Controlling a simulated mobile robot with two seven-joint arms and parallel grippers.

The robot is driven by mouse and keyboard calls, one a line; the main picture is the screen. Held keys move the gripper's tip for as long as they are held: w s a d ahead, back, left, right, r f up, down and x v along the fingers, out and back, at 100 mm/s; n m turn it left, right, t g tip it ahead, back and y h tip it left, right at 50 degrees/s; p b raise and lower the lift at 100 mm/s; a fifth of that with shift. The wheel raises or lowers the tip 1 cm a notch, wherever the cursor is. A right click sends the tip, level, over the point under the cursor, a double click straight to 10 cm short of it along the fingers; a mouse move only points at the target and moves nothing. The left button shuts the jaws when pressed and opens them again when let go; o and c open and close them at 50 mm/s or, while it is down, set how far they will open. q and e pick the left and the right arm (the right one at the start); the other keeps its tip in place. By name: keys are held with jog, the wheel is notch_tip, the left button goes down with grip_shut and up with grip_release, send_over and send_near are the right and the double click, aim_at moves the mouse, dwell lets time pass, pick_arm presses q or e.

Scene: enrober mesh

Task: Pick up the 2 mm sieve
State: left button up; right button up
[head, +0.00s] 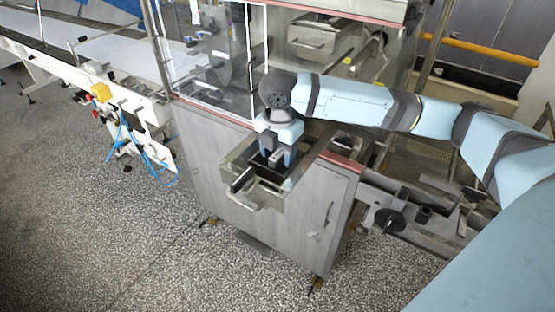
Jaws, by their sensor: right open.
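My right arm comes in from the right, and my right gripper (275,161) points down over a small metal tray (265,199) on the front of the steel machine. Its fingers are apart and reach down to the tray's opening. Dark parts lie inside the tray around and below the fingertips. I cannot tell whether one of them is the 2 mm sieve, and the gripper hides part of the inside. I cannot tell whether the fingers touch anything. My left gripper is not in view.
The steel machine cabinet (285,235) has clear guard panels (210,60) close behind my gripper. A white conveyor (115,47) stands at the left, with blue cables (127,135) hanging down. Metal framework (425,205) lies to the right. The speckled floor (100,230) in front is clear.

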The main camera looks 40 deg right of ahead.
jog(key=shift+f, duration=0.35)
grip_shut()
jog(key=shift+r, duration=0.1)
